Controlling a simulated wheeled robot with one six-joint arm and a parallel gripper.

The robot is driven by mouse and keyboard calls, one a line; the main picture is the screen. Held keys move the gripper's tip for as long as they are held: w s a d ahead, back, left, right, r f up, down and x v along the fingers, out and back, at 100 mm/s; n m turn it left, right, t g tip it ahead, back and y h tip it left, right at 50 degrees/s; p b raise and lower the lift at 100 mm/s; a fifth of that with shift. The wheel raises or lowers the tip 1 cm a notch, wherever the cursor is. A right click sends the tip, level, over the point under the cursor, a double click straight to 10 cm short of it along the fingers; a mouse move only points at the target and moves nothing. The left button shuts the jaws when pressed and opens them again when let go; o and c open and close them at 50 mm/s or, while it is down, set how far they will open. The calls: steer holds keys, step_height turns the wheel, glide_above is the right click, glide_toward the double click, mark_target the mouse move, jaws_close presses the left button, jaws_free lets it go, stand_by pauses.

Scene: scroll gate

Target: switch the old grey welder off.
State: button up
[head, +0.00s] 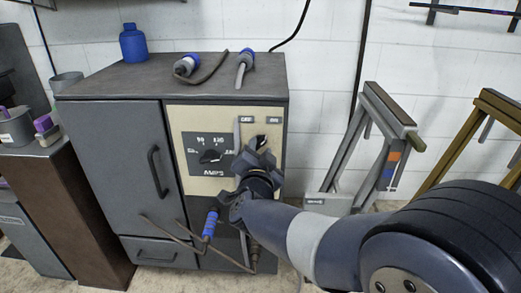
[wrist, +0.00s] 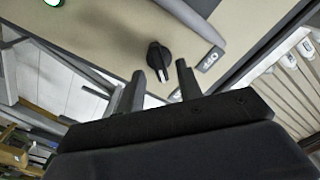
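The old grey welder (head: 112,150) is a dark grey cabinet with a cream panel (head: 184,120) bearing an AMPS dial (head: 210,156) and small OFF and ON plates at its upper right. A green lamp (wrist: 53,2) is lit at the top edge. My gripper (head: 254,160) is in front of the panel's right side. Its fingers (wrist: 156,82) are apart and empty, with the knob just beyond and between their tips; contact cannot be told.
A light grey strip (head: 237,138) stands left of the knob, close to my gripper. A blue-gripped rod (head: 210,225) and cables hang below. A blue bottle (head: 133,44) and cable plugs (head: 187,65) lie on top. A grey frame stand (head: 348,150) is to the right.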

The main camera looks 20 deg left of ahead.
mark_target(260, 143)
steer(key=shift+x, duration=1.3)
steer(key=shift+c, duration=0.2)
jaws_close()
